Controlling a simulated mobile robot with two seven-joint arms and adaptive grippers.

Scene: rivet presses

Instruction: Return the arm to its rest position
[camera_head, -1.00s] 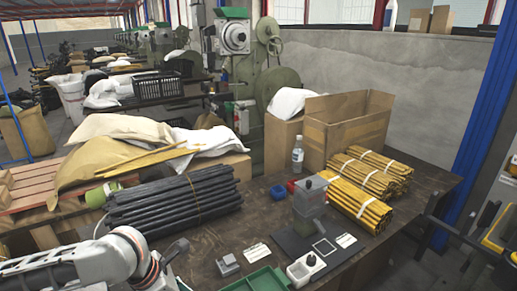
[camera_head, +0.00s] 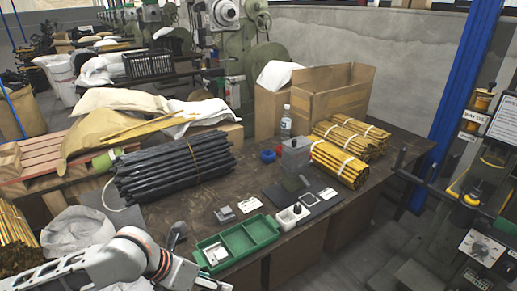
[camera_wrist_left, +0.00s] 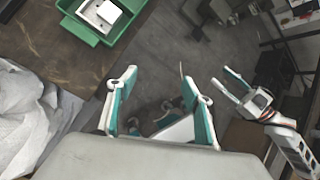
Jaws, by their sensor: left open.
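My left arm (camera_head: 130,262) comes in at the lower left of the head view, beside the table's front edge. Its fingertips are hard to make out there. In the left wrist view my left gripper (camera_wrist_left: 155,88) is open and empty, with its teal-lined fingers apart over the grey floor. My right gripper (camera_wrist_left: 231,83) shows at the right of the wrist view, with its two fingers apart and nothing between them. It is not in the head view.
The green tray (camera_head: 262,243) lies at the front edge of the dark table (camera_head: 190,208); its edge also shows in the wrist view (camera_wrist_left: 124,27). Black rods (camera_head: 170,170) lie behind my left arm. A white sack (camera_wrist_left: 22,118) is left of the gripper. Open floor lies below.

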